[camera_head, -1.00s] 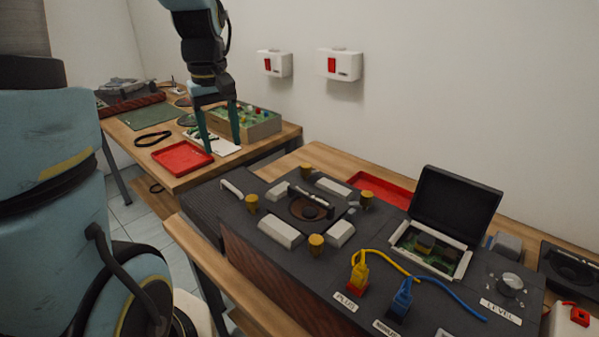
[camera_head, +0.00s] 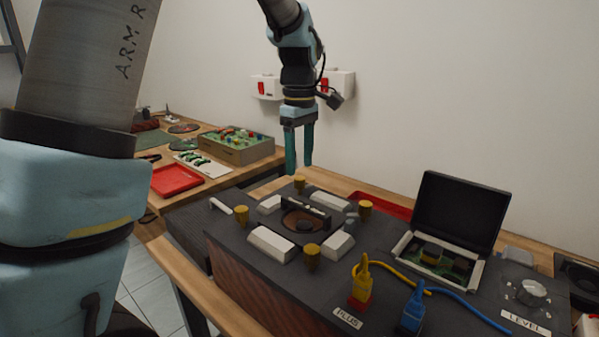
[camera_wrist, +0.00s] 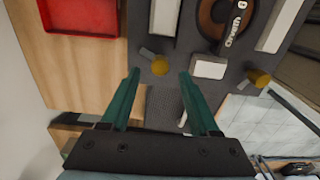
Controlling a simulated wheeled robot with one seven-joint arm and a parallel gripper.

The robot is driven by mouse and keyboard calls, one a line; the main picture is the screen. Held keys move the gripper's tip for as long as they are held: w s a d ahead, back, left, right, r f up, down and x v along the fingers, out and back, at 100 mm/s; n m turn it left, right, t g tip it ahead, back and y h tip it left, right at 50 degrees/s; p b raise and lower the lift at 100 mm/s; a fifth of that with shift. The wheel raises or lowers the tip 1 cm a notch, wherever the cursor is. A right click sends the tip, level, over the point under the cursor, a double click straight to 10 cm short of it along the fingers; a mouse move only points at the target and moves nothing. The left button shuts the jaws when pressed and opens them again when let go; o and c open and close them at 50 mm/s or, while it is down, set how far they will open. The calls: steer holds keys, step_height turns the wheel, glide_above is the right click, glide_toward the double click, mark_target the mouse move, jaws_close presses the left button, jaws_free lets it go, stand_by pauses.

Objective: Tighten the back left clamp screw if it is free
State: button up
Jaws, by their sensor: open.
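Several yellow-brown clamp screw knobs stand around a round brown recess (camera_head: 292,222) on the dark fixture. The back left clamp screw (camera_head: 300,184) stands upright, just below my gripper (camera_head: 299,166) in the head view. My gripper is open and empty, fingers pointing down and apart from the knob. In the wrist view this knob (camera_wrist: 160,66) lies ahead of my fingertips (camera_wrist: 160,72), with a small grey tab beside it. The front left clamp screw (camera_head: 241,215) also shows in the wrist view (camera_wrist: 259,77). I cannot tell how tight the back left screw is.
Pale blocks (camera_head: 271,244) lie between the knobs. A dark handle bar crosses the recess. An open-lidded box (camera_head: 456,215), yellow plug (camera_head: 362,282) and blue plug (camera_head: 412,310) stand on the right. A red tray (camera_head: 397,212) lies behind. Air around my gripper is clear.

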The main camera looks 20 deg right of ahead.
mark_target(300, 178)
steer(key=shift+f, duration=1.7)
jaws_close()
